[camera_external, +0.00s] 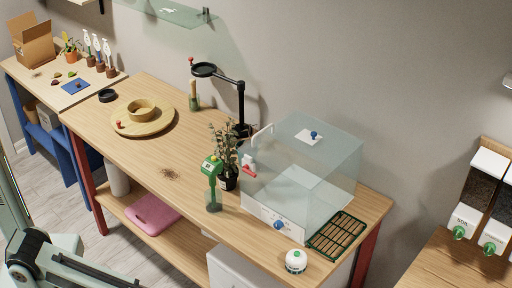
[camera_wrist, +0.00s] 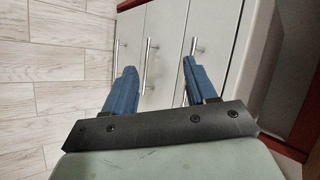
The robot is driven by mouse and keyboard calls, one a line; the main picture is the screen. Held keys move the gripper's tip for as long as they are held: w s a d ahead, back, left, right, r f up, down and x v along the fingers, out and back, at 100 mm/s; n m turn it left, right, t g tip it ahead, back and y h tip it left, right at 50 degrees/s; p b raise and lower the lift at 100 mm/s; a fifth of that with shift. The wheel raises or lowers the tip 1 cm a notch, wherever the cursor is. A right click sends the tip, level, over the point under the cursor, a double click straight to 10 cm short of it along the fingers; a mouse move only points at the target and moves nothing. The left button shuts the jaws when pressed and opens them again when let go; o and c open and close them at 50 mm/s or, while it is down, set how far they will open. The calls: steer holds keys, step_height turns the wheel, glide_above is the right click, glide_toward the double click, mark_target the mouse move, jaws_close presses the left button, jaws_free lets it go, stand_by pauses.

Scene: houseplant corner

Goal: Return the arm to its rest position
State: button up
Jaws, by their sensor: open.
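My gripper (camera_wrist: 157,84) shows in the wrist view with its two blue fingers apart and nothing between them. It is in front of a light cabinet front (camera_wrist: 165,30) with several metal bar handles, above a pale plank floor (camera_wrist: 50,60). In the external view, part of my arm (camera_external: 60,262) shows at the lower left corner, low and in front of the wooden bench (camera_external: 130,160). My gripper's fingers cannot be seen in that view.
On the bench stand a clear box (camera_external: 300,175), a potted plant (camera_external: 225,150), a green-topped bottle (camera_external: 213,185), a black magnifier lamp (camera_external: 240,105) and a round wooden tray (camera_external: 165,122). A white jar (camera_external: 296,261) stands near the front edge. A pink cushion (camera_external: 153,214) lies on the lower shelf.

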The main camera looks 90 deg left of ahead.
steer(key=s+d+f+n+g+h, duration=0.1)
steer(key=s+f, duration=0.4)
steer(key=s, duration=0.6)
steer(key=s+d+f+n+g+h, duration=0.1)
steer(key=s+f+g+h, duration=0.3)
steer(key=s, duration=0.8)
steer(key=s+d+f+n+g+h, duration=0.1)
steer(key=s+d+f+g+h, duration=0.1)
steer(key=s+f, duration=0.6)
steer(key=s+d+h, duration=0.1)
steer(key=s, duration=0.3)
steer(key=shift+d+g+h, duration=0.25)
steer(key=shift+g+h, duration=0.15)
steer(key=shift+s, duration=0.1)
